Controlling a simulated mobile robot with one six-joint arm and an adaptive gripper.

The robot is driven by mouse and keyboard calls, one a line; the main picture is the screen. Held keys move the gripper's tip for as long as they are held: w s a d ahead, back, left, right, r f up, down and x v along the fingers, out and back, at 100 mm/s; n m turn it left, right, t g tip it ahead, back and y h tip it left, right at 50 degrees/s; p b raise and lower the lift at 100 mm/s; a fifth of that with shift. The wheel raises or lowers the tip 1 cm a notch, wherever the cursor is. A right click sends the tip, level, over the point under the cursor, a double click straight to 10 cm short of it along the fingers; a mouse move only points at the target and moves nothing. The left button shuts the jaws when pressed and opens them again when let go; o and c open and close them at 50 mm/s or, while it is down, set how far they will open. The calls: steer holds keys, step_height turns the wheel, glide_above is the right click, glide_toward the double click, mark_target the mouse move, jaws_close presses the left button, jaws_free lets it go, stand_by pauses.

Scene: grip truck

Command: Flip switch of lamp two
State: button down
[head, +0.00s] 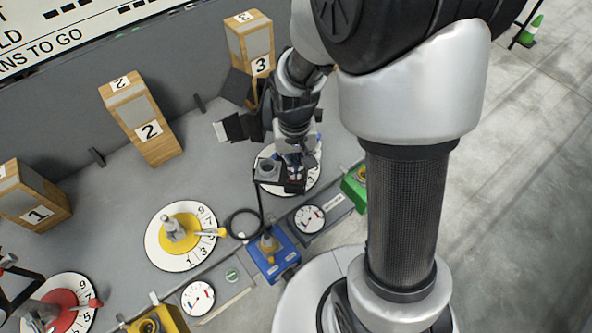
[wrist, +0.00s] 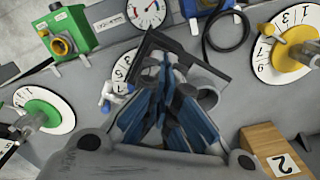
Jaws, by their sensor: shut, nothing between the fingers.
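A wooden box marked 2 (head: 148,130) stands at the back of the grey surface; it also shows in the wrist view (wrist: 262,143). In front of it is a white numbered dial with a yellow centre (head: 165,257) and a yellow pointer. A blue box with a brass-coloured fitting (head: 283,262) sits on the front ledge. I cannot tell which part is the lamp two switch. My gripper (head: 293,178) is over another white numbered dial (head: 312,180), right of the yellow one. In the wrist view its blue-sided fingers (wrist: 165,75) are together and empty. They hide part of that dial.
Wooden boxes marked 1 (head: 38,215) and 3 (head: 260,65) stand at either side. A red dial (head: 82,318) is at lower left. A green box (wrist: 67,33) sits along the ledge. Black flaps (head: 240,127) stand close beside my arm. A black cable loop (head: 230,224) lies nearby.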

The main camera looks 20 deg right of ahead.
steer(key=shift+f+b, duration=0.9)
steer(key=shift+f, duration=0.25)
stand_by(0.9)
steer(key=shift+r+p, duration=2.85)
steer(key=shift+r, duration=0.7)
